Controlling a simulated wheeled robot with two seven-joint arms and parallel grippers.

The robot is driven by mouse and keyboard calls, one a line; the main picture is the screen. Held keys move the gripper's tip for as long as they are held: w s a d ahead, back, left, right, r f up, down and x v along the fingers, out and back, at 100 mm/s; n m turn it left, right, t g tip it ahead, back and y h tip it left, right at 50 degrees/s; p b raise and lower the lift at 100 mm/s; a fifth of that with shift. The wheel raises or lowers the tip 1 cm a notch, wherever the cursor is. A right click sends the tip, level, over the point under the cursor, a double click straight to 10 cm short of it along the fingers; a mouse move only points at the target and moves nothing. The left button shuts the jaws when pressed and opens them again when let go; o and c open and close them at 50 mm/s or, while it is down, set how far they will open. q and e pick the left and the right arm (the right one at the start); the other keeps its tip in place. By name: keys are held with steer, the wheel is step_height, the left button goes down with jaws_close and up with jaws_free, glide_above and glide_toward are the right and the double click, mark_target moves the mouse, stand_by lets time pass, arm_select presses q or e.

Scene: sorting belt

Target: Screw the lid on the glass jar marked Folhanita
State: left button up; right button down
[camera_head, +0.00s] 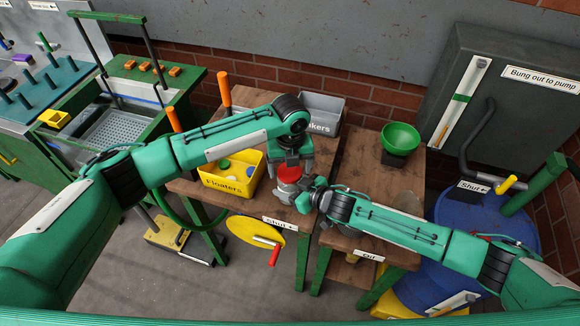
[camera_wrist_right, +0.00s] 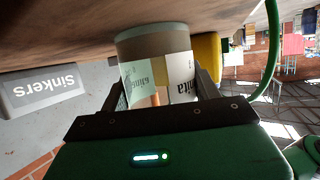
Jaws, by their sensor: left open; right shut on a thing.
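The glass jar (camera_wrist_right: 155,55) has a pale label with letters ending in "nita" in the right wrist view, where the picture is upside down. It stands on the wooden table, and my right gripper (camera_wrist_right: 162,88) is shut around its sides. In the head view my right gripper (camera_head: 307,190) comes in from the right, and the jar is mostly hidden. The red lid (camera_head: 289,174) shows at the jar's top, directly under my left gripper (camera_head: 291,164). The left gripper is open and points down. I cannot tell whether the lid is seated.
A yellow bin marked Floaters (camera_head: 225,184) stands left of the jar. A grey bin marked Sinkers (camera_head: 322,108) stands behind. A green funnel bowl (camera_head: 400,138) is on the right table. A yellow disc with a red-handled crank (camera_head: 254,232) is at the front edge.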

arm_select(q)
steer(key=shift+r, duration=2.2)
steer(key=shift+o, duration=0.2)
